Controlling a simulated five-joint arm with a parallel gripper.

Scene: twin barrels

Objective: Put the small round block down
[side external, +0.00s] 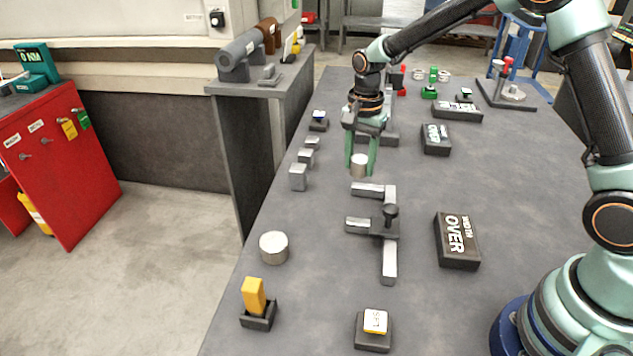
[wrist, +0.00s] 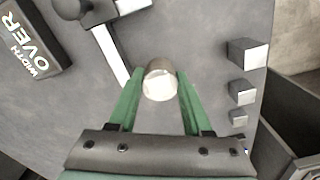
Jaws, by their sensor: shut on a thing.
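The small round block (side external: 359,165) is a pale metal cylinder. My gripper (side external: 360,169) has its green fingers closed around the block's sides. In the wrist view the block (wrist: 160,84) sits between the tips of the two green fingers (wrist: 158,80). The grey table (side external: 320,230) lies beneath. I cannot tell how far the block is above the table, or whether it touches it. A larger round block (side external: 274,247) stands on the table at the lower left.
Several grey square blocks (side external: 298,177) stand in a row left of my gripper. A grey gauge with a black knob (side external: 390,222) lies in front. A black "WIDTH OVER" sign (side external: 457,240) is to the right. A yellow block (side external: 253,294) stands in a dark holder.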

